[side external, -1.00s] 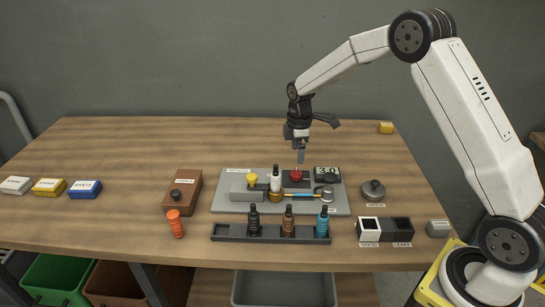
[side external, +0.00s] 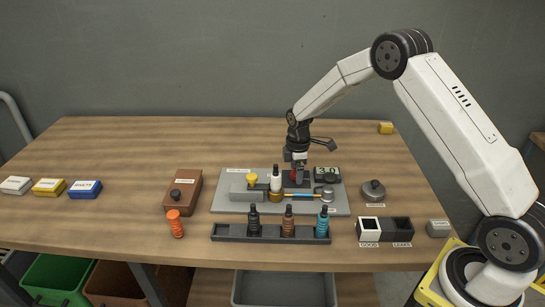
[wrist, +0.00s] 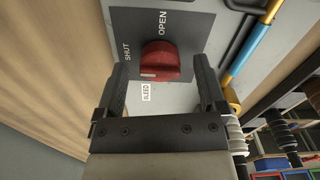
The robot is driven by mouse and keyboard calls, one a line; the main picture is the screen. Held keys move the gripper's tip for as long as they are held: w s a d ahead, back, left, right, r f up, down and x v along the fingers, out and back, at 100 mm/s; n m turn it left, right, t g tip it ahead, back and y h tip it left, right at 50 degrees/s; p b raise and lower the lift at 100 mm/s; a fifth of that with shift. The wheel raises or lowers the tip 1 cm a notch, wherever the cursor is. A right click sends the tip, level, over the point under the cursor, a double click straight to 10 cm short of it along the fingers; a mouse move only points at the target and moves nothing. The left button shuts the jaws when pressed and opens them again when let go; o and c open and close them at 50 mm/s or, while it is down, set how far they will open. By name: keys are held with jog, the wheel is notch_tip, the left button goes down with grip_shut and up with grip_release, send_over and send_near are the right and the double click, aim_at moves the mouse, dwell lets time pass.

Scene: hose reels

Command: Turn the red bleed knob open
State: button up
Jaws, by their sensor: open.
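The red bleed knob (wrist: 160,62) sits on a dark plate (wrist: 190,22) marked SHUT and OPEN, with a BLEED label (wrist: 146,92) beside it. Its pale mark lies at the lower left of the knob in the wrist view. My gripper (wrist: 160,85) is open, with one finger on each side of the knob. I cannot tell whether the fingers touch it. In the side view my gripper (side external: 297,178) is down at the knob (side external: 293,176), which it partly hides.
A rack (side external: 230,233) with several bottles stands in front.

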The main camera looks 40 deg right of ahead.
jog(key=shift+f, duration=0.25)
grip_shut()
